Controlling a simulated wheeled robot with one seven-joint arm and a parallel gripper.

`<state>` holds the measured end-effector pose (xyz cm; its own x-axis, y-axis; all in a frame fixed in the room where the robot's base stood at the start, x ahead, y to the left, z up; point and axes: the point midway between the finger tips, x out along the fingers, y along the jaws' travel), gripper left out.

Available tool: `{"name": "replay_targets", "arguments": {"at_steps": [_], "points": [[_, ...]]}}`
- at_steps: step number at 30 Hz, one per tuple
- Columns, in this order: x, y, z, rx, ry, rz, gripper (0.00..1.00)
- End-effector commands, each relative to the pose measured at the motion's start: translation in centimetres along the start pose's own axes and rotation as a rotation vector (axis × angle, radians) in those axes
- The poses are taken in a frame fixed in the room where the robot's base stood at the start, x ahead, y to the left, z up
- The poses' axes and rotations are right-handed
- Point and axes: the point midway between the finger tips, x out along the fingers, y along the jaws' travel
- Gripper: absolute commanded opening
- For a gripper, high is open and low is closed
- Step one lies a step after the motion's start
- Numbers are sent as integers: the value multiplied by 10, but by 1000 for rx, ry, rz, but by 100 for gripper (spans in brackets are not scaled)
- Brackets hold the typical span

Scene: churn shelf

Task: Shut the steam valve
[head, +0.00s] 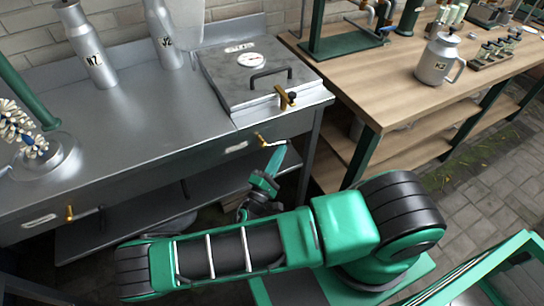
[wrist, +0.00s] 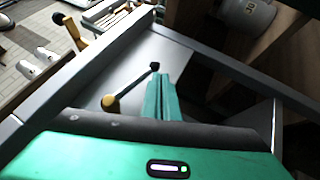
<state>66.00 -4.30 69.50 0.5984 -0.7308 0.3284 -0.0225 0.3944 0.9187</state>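A brass valve (head: 262,140) with a thin lever sits on the bench's front panel, below the lidded steel chest (head: 246,78). Its lever points roughly right along the panel in the head view. In the wrist view the valve's brass hub (wrist: 110,103) shows left of my fingers, with the lever running to a dark knob (wrist: 155,67). My gripper (head: 276,155) is just in front of and below the lever's end. Its teal fingers (wrist: 160,78) look closed together, with nothing visible between them. The fingertips are close to the knob; I cannot tell whether they touch.
A second brass valve (head: 70,212) is on the front panel at the left. A brass latch (head: 286,97) is on the chest's front. A wooden table (head: 400,110) with a pitcher (head: 438,57) stands at right. The lower shelf (head: 150,208) lies below the panel.

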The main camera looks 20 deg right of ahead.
Motion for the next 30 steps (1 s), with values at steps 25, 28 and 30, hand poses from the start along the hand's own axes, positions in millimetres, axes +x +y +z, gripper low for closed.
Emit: {"name": "replay_targets", "arguments": {"at_steps": [25,28,30], "points": [[17,1,14,-6,-17,-5,0],[17,1,14,-6,-17,-5,0],[17,1,14,-6,-17,-5,0]]}}
